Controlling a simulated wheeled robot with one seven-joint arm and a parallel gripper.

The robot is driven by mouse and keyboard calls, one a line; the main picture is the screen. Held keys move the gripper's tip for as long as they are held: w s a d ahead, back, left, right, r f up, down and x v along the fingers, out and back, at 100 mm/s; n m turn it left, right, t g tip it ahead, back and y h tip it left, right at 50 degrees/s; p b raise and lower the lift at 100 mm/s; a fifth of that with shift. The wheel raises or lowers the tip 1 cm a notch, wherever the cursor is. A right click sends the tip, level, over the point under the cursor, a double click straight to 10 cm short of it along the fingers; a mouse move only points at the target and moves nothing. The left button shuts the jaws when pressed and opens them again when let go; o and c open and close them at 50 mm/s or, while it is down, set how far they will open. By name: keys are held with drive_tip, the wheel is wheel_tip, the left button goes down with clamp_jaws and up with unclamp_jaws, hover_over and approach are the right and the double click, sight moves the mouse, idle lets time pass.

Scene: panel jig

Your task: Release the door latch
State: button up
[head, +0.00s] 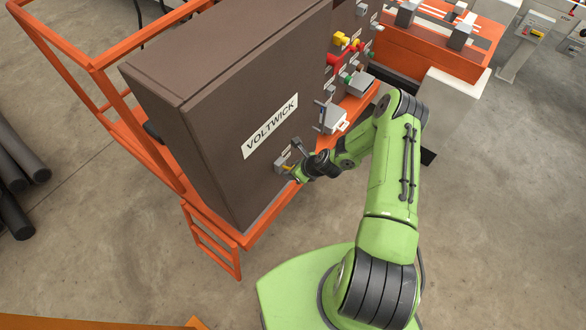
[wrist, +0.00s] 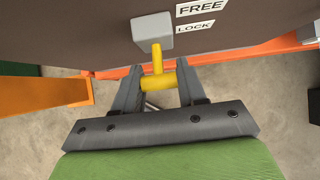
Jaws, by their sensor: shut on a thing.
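The door latch shows in the wrist view as a yellow T-shaped handle (wrist: 157,76) on a grey block (wrist: 153,34). The block is fixed to the brown cabinet door (wrist: 90,25). My gripper (wrist: 158,80) has its two grey fingers on either side of the handle's crossbar and is shut on it. In the head view my gripper (head: 291,177) is at the low part of the cabinet front (head: 225,130), below the VOLTWICK label. The handle is small there and partly hidden by my gripper. White labels reading FREE (wrist: 202,7) and LOCK (wrist: 195,28) sit right of the block.
Right of the door, a panel carries several coloured fittings (head: 343,50). An orange frame (head: 215,235) holds the cabinet. An orange table (head: 440,50) stands behind at the right. Dark pipes (head: 15,175) lie at the far left. The floor in front is clear.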

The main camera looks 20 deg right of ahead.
drive_tip(key=o, duration=1)
drive_tip(key=v, duration=1.5)
drive_tip(key=shift+s+d+r, duration=0.1)
drive_tip(key=shift+s+r, duration=0.1)
drive_tip(key=shift+r, duration=0.15)
